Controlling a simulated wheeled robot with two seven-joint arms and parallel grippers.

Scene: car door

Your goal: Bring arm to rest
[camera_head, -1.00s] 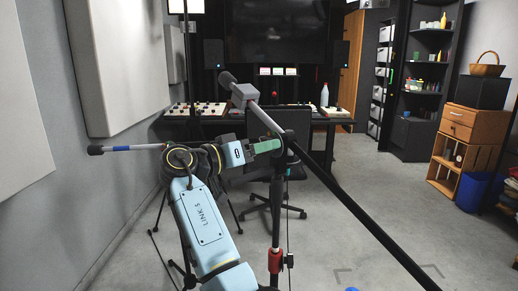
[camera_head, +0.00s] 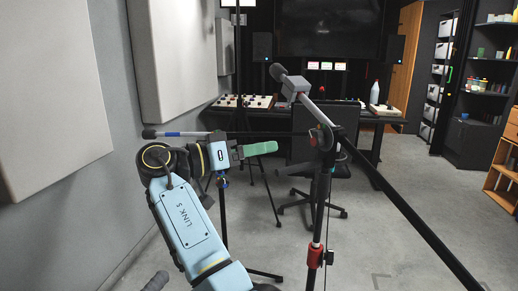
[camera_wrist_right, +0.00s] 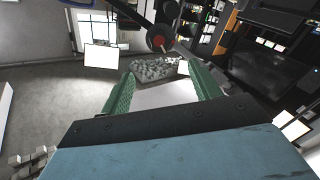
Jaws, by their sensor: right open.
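My right arm reaches up from the lower middle of the head view. My right gripper (camera_head: 260,149) has green fingers and points right, left of a microphone stand (camera_head: 321,200). In the right wrist view the two green fingers of the gripper (camera_wrist_right: 158,72) are spread wide with nothing held between them. In the head view a gap shows between the fingertips and the stand's pole. My left gripper is not in view.
A long black boom (camera_head: 405,207) slants from the stand to the lower right. A black desk (camera_head: 215,119) with equipment stands behind. Wall panels (camera_head: 164,60) line the left wall. Floor (camera_head: 400,250) is clear at right.

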